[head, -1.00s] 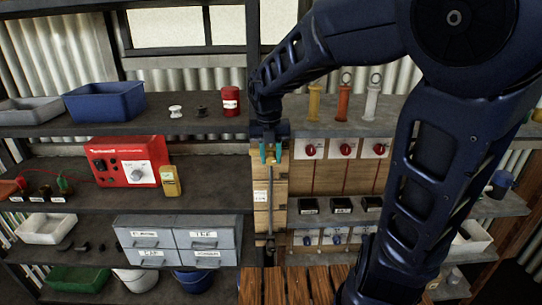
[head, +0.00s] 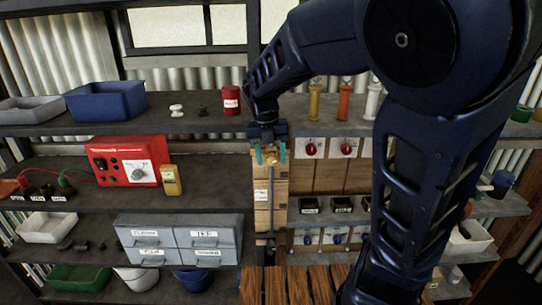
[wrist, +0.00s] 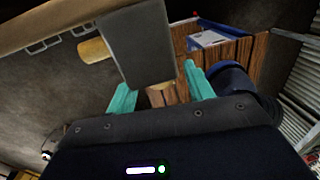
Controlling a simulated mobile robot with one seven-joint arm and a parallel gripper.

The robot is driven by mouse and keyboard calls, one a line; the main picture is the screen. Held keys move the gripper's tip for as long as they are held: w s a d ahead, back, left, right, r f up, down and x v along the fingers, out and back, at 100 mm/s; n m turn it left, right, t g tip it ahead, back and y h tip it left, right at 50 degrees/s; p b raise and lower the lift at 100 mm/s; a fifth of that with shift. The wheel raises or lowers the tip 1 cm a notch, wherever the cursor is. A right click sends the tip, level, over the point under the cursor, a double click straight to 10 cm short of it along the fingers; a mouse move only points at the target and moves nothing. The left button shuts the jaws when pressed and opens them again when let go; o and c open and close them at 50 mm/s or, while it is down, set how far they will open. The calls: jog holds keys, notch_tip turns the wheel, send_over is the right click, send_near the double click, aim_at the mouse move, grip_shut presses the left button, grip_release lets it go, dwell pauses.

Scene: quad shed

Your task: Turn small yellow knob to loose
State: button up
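My gripper (head: 270,152) points down at the top of the narrow wooden post (head: 279,195). Its teal fingers are open and spread. A small yellow knob (head: 270,156) shows between them in the head view, at the upper end of a vertical grey rod (head: 271,200). In the wrist view a grey block (wrist: 138,45) stands in front of the open fingers (wrist: 160,92) and hides part of what is behind. A yellow cylinder (wrist: 95,50) sticks out at its left. I cannot tell whether either finger touches the knob.
A red power unit (head: 125,160) and a yellow meter (head: 171,181) stand on the shelf left of the post. A red can (head: 231,100) stands on the upper shelf close to my arm. Panels with red knobs (head: 346,149) lie to the right.

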aim_at(267, 158)
jog(key=shift+r, duration=0.1)
notch_tip(267, 158, up, 11)
jog(key=a, duration=0.1)
jog(key=shift+f, duration=0.2)
dwell(0.4)
jog(key=shift+a+f, duration=0.1)
jog(key=shift+a, duration=0.05)
